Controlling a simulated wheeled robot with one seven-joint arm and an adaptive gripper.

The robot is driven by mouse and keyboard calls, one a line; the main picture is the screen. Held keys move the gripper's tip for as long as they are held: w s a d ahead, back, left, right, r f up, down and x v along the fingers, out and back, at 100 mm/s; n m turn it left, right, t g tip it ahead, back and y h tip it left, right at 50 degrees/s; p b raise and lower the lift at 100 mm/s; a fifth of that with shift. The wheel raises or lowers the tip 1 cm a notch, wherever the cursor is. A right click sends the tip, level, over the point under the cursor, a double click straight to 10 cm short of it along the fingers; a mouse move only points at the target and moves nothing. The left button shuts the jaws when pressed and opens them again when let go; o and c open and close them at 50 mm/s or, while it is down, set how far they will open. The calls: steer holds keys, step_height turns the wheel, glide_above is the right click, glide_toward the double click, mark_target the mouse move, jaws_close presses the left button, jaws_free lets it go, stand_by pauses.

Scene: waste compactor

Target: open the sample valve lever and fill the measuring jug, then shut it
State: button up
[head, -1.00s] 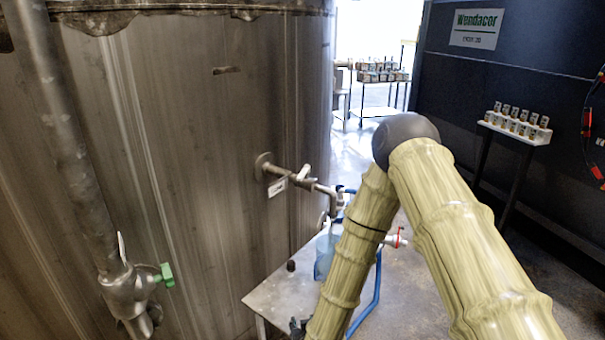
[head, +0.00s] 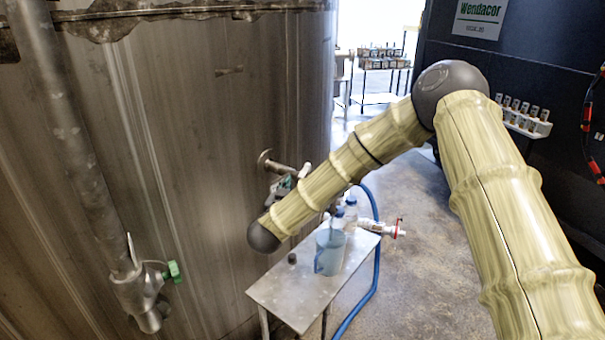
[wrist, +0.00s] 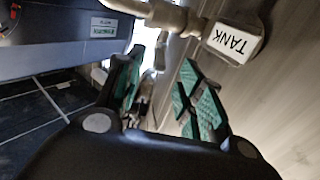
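The measuring jug (head: 330,250), translucent blue, stands upright on a small metal table (head: 285,297) below the sample pipe. The pipe (head: 268,160) comes out of the big steel tank (head: 200,130); a pale lever end (head: 305,170) shows beside my arm, which hides most of the valve and spout. My gripper (head: 280,188) is just below the pipe, partly hidden by my arm. In the wrist view my gripper (wrist: 162,58) is open, its green-padded fingers apart with nothing held. The pipe (wrist: 150,12) and a white TANK tag (wrist: 235,42) lie just beyond the fingertips.
Bottles (head: 350,212) and a red-handled white fitting (head: 385,229) are on the table's far side. A blue hose (head: 372,285) runs down to the floor. A second pipe with a green-handled valve (head: 140,290) stands at the left. Floor right of the table is clear.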

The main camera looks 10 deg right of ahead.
mark_target(302, 173)
steer(key=shift+p+x, duration=1.1)
steer(key=shift+x, duration=2.35)
jaws_close()
